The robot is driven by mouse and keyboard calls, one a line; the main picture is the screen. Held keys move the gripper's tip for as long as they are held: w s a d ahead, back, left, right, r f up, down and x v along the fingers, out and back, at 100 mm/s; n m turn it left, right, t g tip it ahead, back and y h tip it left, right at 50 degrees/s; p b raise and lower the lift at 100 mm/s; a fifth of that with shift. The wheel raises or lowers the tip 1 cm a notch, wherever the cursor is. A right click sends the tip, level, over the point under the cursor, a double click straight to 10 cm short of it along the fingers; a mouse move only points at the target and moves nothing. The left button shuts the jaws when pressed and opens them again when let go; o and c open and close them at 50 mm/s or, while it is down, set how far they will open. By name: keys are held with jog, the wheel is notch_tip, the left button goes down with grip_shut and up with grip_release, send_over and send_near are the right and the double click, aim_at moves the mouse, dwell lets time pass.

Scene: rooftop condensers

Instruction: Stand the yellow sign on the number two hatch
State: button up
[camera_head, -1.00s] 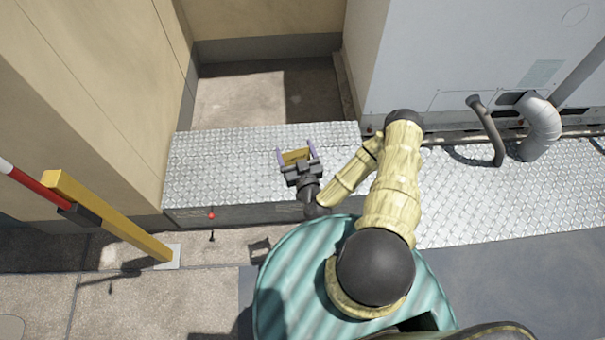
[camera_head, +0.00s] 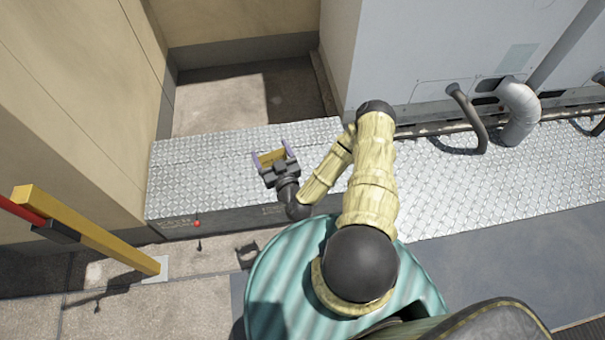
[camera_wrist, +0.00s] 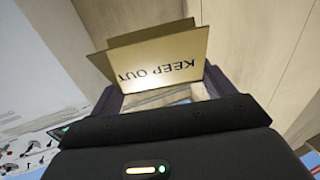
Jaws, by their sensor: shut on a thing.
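The yellow sign (camera_head: 268,160) is held between the fingers of my gripper (camera_head: 272,154). In the wrist view the sign (camera_wrist: 152,62) is a folded yellow board with upside-down "KEEP OUT" lettering. Its two panels spread apart slightly. In the head view, my gripper and the sign are over the left part of the silver tread-plate deck (camera_head: 200,165). I cannot tell the height of the sign above the deck. The deck's front face carries faint markings too small to read, so I cannot tell which section is the number two hatch.
A small red knob (camera_head: 197,223) sits at the deck's front face. A beige wall (camera_head: 75,100) rises on the left, a grey unit (camera_head: 425,50) behind. Curved pipes (camera_head: 520,110) rise at right.

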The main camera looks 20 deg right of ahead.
jog(key=w+d+f+m+h+b, duration=0.1)
jog(key=w+d+f+b, duration=0.3)
jog(key=f+b, duration=0.7)
jog(key=w+d+f+m+h+b, duration=0.1)
jog(key=w+d+f+b, duration=0.3)
jog(key=f+b, duration=0.8)
jog(key=w+d+f+m+h+b, duration=0.1)
jog(key=w+d+f+b, duration=0.3)
jog(key=f+b, duration=0.7)
jog(key=d+h+b, duration=0.1)
jog(key=d+b, duration=0.1)
jog(key=b, duration=0.8)
jog(key=shift+d+f+g+h, duration=0.15)
jog(key=shift+f+g+h, duration=0.05)
jog(key=shift+g+h, duration=0.1)
jog(key=shift+w, duration=0.1)
jog(key=b, duration=0.4)
send_over(299, 182)
jog(key=shift+f, duration=3.1)
jog(key=shift+f+b, duration=1.05)
jog(key=shift+f, duration=0.9)
jog(key=shift+f, duration=0.1)
